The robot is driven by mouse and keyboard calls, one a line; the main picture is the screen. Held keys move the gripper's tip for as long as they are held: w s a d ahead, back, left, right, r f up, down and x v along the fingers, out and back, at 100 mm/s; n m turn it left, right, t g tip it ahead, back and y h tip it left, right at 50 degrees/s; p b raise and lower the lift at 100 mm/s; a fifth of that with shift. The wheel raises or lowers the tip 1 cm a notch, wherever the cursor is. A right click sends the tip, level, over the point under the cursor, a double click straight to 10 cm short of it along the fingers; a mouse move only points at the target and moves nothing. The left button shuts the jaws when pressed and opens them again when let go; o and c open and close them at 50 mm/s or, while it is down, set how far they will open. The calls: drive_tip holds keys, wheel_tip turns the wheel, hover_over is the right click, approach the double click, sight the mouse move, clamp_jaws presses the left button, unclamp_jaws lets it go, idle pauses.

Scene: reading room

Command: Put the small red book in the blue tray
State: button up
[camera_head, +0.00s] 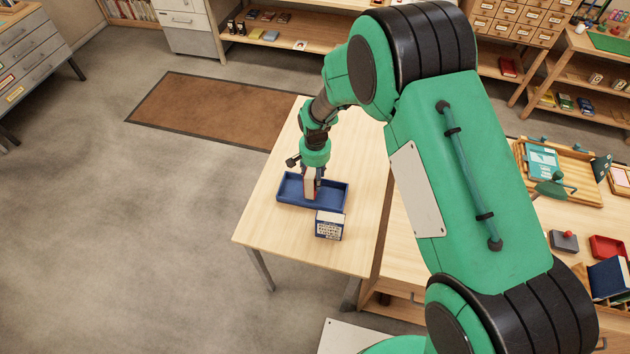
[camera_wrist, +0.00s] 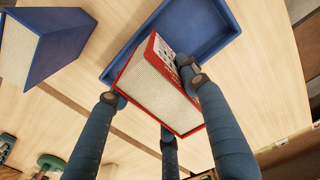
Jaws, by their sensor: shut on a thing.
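The small red book (camera_wrist: 156,82) has a red cover and cream page edges. My gripper (camera_wrist: 160,98) is shut on it, with dark blue fingers on its sides, as the wrist view shows. In the head view the book (camera_head: 310,184) is upright under my gripper (camera_head: 314,176), over the blue tray (camera_head: 290,201). The blue tray (camera_wrist: 222,48) lies behind the book in the wrist view. Whether the book touches the tray floor I cannot tell. The tray is a shallow rectangle on the light wood table, with no other thing visible in it.
A blue book (camera_head: 329,226) stands on the table (camera_head: 268,228) just in front of the tray; it also shows in the wrist view (camera_wrist: 58,45). The table's left and front parts are bare. A wooden desk with a red tray (camera_head: 606,247) is at the right.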

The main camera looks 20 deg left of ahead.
drive_tip(key=shift+f, duration=1.25)
drive_tip(key=shift+f, duration=0.15)
drive_tip(key=o, duration=1.4)
drive_tip(key=shift+c, duration=0.2)
wheel_tip(320, 180, up, 12)
drive_tip(key=shift+r, duration=0.15)
